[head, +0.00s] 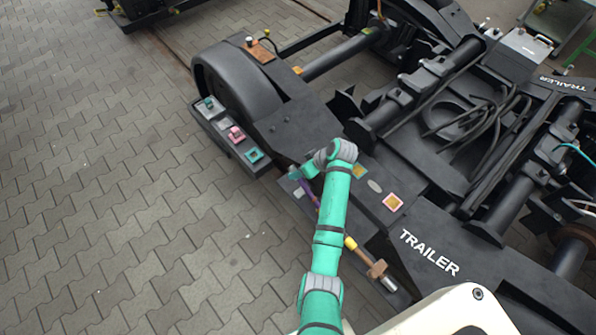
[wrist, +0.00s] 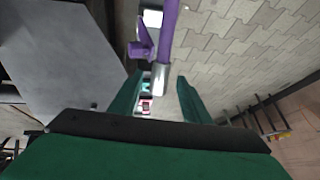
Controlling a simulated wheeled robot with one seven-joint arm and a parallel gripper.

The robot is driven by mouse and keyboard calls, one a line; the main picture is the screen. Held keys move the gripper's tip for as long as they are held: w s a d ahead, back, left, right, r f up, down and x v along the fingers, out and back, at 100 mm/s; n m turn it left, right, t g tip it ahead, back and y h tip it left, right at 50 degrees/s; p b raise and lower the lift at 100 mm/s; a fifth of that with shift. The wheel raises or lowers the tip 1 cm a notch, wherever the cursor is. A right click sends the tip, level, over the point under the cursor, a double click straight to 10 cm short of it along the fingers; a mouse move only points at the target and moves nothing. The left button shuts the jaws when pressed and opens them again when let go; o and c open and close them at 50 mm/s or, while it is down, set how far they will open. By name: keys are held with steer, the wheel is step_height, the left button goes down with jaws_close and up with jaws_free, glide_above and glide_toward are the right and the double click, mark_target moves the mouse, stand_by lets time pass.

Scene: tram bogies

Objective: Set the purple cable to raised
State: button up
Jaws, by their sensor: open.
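The purple cable (head: 309,194) shows in the head view as a thin purple strip just left of my arm, beside the trailer frame; my arm hides part of it. In the wrist view the purple cable (wrist: 168,28) comes down from the top edge as a thick purple bar with a silver-grey end, beside a purple bracket (wrist: 143,43). My gripper (wrist: 158,98) is open, with a green finger on each side and the grey end close to the space between the fingertips. I cannot tell whether they touch. In the head view my gripper (head: 303,173) is partly hidden by my wrist.
The dark trailer bogie (head: 400,175) fills the right side. A ledge with a teal, a pink and another teal part (head: 236,133) lies left of my gripper. A yellow-and-brown handle (head: 365,258) lies right of my arm. Paving (head: 110,200) on the left is clear.

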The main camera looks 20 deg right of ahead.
steer(key=v, duration=0.9)
steer(key=s+a+f+m+t+h, duration=0.15)
steer(key=s+a+f, duration=0.25)
steer(key=a+f, duration=0.6)
steer(key=s+a+f+m+t+h, duration=0.1)
steer(key=s+a+m+t+h, duration=0.15)
steer(key=s+a, duration=0.7)
steer(key=s+a+r+t, duration=0.3)
steer(key=s+a+r, duration=0.1)
steer(key=s+r, duration=0.5)
steer(key=s+a+r+t, duration=0.3)
steer(key=s+r, duration=0.7)
steer(key=r, duration=0.4)
steer(key=shift+s+a+r, duration=0.2)
steer(key=shift+s+a, duration=0.1)
steer(key=shift+a, duration=0.1)
